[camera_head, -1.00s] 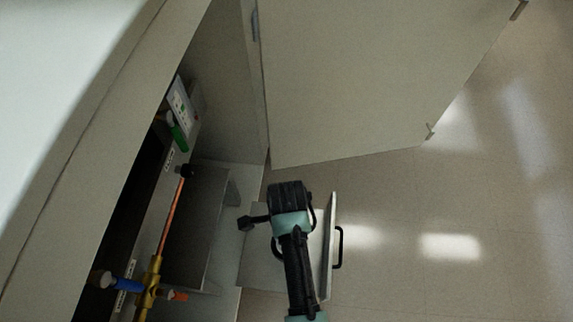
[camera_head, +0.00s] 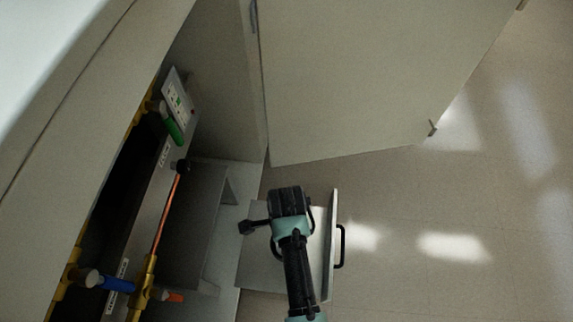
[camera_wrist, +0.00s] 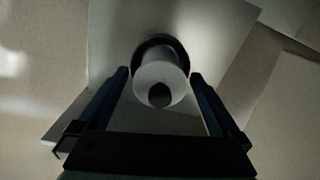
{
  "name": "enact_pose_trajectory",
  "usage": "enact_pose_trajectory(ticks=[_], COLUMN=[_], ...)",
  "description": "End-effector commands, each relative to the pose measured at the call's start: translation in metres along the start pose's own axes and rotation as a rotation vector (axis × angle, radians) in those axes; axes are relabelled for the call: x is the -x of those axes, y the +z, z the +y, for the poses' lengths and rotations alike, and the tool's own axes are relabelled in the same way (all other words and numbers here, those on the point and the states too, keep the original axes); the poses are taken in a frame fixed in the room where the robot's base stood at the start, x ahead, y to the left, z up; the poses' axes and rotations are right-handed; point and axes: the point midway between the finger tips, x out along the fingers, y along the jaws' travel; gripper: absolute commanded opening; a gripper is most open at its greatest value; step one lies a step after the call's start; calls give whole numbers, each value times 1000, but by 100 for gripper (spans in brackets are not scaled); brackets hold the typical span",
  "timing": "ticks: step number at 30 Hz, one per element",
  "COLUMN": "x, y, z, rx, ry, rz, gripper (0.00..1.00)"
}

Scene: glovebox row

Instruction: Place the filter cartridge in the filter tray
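The filter cartridge (camera_wrist: 151,75) shows in the wrist view as a pale cylinder with a dark hole in its near end and a dark ring around its far end. It lies between the tips of my gripper (camera_wrist: 160,74), whose two fingers stand apart. The fingertips are close to its sides, and I see no clear grip. A flat pale surface (camera_wrist: 112,35) lies beyond it. In the head view my gripper points down over a pulled-out grey tray (camera_head: 258,272) with a black handle; this may be the filter tray, with no label visible. My arm hides the cartridge there.
An open cabinet door (camera_head: 350,80) hangs above and right of the tray. At left is an enclosure with an orange rod (camera_head: 167,215), yellow fittings (camera_head: 143,290), a blue handle (camera_head: 115,283), a green handle (camera_head: 172,126) and a small panel (camera_head: 179,95). The floor at right is clear.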

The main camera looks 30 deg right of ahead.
Motion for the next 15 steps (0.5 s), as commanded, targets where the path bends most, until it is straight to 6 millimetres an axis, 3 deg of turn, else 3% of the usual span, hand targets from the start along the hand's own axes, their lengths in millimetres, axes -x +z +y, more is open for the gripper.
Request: enact_pose_trajectory(ticks=[8, 15], x=[7, 54], y=[0, 0], z=[0, -1], rx=[0, 0], ry=[-1, -2], rz=[0, 0], gripper=[100, 100])
